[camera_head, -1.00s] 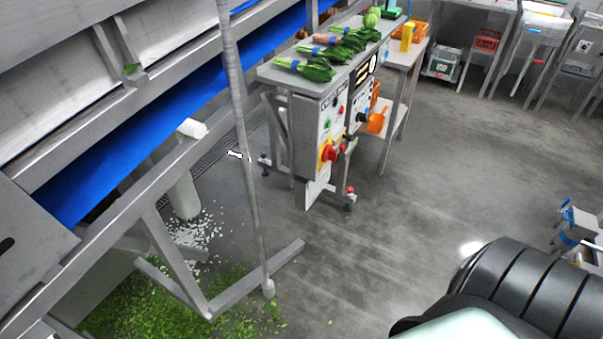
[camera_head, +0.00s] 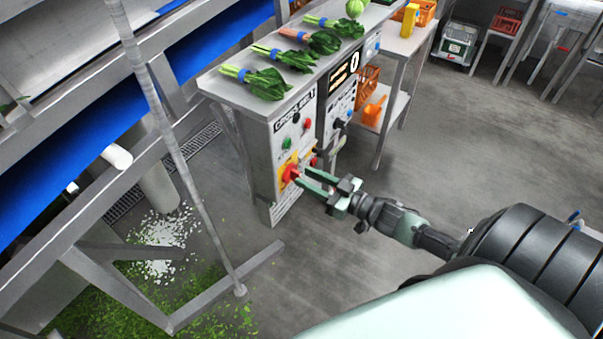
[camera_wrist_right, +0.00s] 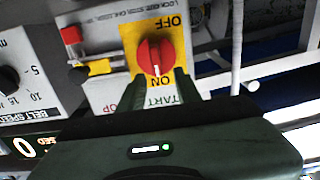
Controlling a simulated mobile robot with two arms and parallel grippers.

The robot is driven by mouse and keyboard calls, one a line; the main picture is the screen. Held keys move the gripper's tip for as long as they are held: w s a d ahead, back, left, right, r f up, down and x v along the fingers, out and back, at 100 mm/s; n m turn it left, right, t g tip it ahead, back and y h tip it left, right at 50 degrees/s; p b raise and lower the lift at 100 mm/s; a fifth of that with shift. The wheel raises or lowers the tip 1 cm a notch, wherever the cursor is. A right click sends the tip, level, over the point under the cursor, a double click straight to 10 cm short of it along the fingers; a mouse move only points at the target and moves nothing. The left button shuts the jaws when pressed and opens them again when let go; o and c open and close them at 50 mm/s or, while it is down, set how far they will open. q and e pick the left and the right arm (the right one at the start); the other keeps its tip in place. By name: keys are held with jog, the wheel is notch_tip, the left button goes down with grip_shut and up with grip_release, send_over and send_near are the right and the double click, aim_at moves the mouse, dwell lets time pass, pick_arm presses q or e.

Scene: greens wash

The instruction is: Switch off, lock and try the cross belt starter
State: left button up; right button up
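The cross belt starter (camera_head: 262,160) is a grey panel labelled CROSS BELT with a green button, a red button and a red rotary knob (camera_head: 290,173) on a yellow plate. In the right wrist view the knob (camera_wrist_right: 155,52) has its white mark toward ON, away from OFF. My right gripper (camera_head: 302,179) is at the knob. Its fingers (camera_wrist_right: 160,86) are apart, at either side of the knob's near edge; contact is unclear. A red block-like item (camera_wrist_right: 71,35) and a yellow piece (camera_wrist_right: 98,67) sit beside the plate. My left gripper is not in view.
Bunches of greens (camera_head: 262,84) lie on top of the cabinet. A second panel with a display (camera_head: 343,75) adjoins at the right. A slanted grey pole (camera_head: 165,125) and blue conveyor belt (camera_head: 88,138) are at left. Open floor (camera_head: 420,150) lies to the right.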

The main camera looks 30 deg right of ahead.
aim_at(294, 175)
jog(key=shift+w+a, duration=0.25)
jog(key=shift+w, duration=0.4)
jog(key=shift+w+a+f, duration=0.1)
jog(key=shift+w+a, duration=0.05)
jog(key=shift+w, duration=0.45)
grip_shut()
